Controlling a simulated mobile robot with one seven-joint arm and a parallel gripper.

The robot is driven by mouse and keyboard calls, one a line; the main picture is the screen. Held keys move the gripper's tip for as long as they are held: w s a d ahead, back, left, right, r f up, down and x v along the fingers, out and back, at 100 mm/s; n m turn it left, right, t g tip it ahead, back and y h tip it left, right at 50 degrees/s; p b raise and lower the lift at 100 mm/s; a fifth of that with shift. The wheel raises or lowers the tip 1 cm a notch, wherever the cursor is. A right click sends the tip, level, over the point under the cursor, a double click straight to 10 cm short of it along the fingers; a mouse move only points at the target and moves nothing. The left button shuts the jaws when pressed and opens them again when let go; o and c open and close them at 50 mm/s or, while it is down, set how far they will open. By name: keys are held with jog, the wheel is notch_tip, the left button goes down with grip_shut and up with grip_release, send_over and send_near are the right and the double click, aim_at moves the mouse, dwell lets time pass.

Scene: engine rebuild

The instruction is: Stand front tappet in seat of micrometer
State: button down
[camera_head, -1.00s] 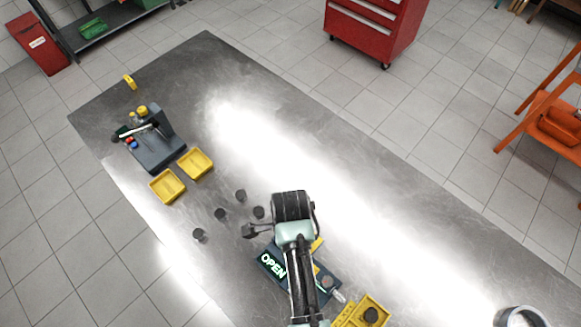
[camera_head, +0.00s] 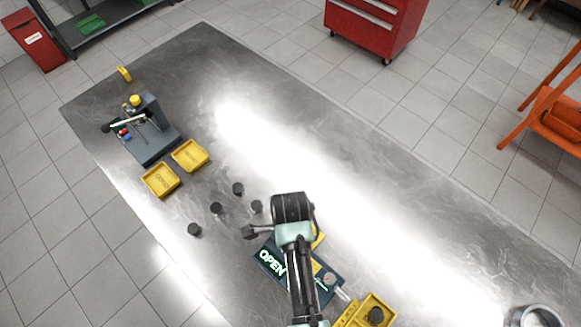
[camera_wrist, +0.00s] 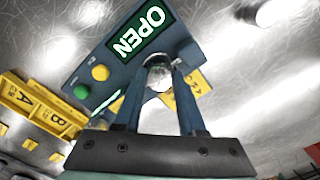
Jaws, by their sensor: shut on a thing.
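The blue-grey device with the lit OPEN display, seemingly the micrometer (camera_head: 268,262), lies under my arm; it also shows in the wrist view (camera_wrist: 125,62). My gripper (camera_wrist: 160,82) is directly over or beside its near edge, shut on a round, shiny grey piece, seemingly the tappet (camera_wrist: 159,73). The seat is hidden by the fingers and the piece, so I cannot tell whether they touch. In the head view my wrist hides the fingertips. Several dark tappets (camera_head: 216,208) stand on the table left of my arm.
Two yellow trays (camera_head: 160,180) and a grey instrument stand (camera_head: 150,140) are at the table's left. A yellow tray (camera_head: 378,298) holding a dark cylinder is at the lower right; a yellow A/B tray (camera_wrist: 40,115) shows in the wrist view.

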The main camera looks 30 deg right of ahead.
jog(key=shift+c, duration=2.1)
grip_release()
jog(key=shift+r, duration=0.1)
notch_tip(320, 180, up, 13)
